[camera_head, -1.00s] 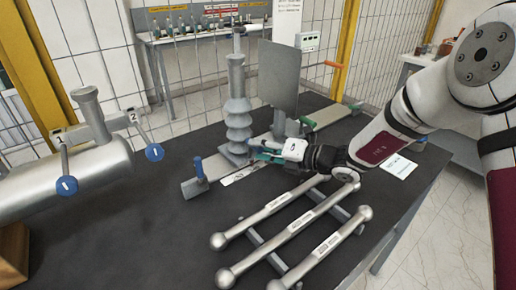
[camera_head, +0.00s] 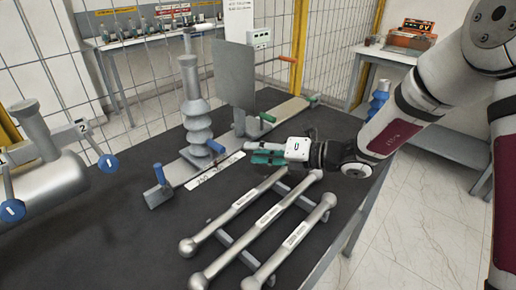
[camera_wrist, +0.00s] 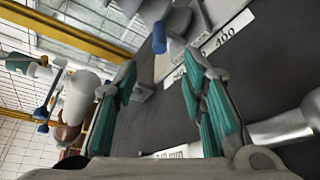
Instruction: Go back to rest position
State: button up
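My gripper (camera_head: 262,153) hangs over the dark table, above and behind the metal bars. In the wrist view its two teal fingers (camera_wrist: 160,85) are apart, with nothing between them but table and background. The grey ribbed bushing (camera_head: 197,110) stands upright on its bracket to the left of my gripper and apart from it. A flat grey plate (camera_head: 234,75) stands behind it. Two blue-handled clamps (camera_head: 215,146) (camera_head: 160,174) sit at the bracket's near side. No rest position is marked in these views.
Three metal bars with ball ends (camera_head: 245,228) lie on a rack below my gripper. A metal cylinder with blue-ended levers (camera_head: 48,185) is at left. A wire fence (camera_head: 330,60) and side table (camera_head: 395,62) stand behind. A ruler strip (camera_head: 215,172) lies near the bracket.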

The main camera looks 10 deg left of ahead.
jog(key=s+d+r+n+g+h+p, duration=0.1)
jog(key=s+d+r+n+h, duration=0.1)
jog(key=s+d+r+n, duration=0.3)
jog(key=s+d+r+n+g+h+p, duration=0.1)
jog(key=s+r+n+h, duration=0.15)
jog(key=s+n, duration=0.4)
jog(key=s+d+r+n+g+h+p, duration=0.1)
jog(key=s+d+r+n+h, duration=0.1)
jog(key=s+d+r+n, duration=0.3)
jog(key=s+d+r+n+t+h+p, duration=0.2)
jog(key=s+d+n+h, duration=0.2)
jog(key=s+d+n, duration=0.3)
jog(key=s+d+r+n+t+h+p, duration=0.1)
jog(key=s+d+n+h, duration=0.4)
jog(key=d, duration=0.8)
jog(key=s+r+n+t, duration=0.1)
jog(key=s+r+n, duration=0.1)
jog(key=s+n, duration=0.1)
jog(key=shift+s+d+p, duration=0.25)
jog(key=shift+s+p, duration=0.15)
jog(key=shift+s, duration=0.15)
jog(key=shift+a+r, duration=0.1)
jog(key=shift+a, duration=0.05)
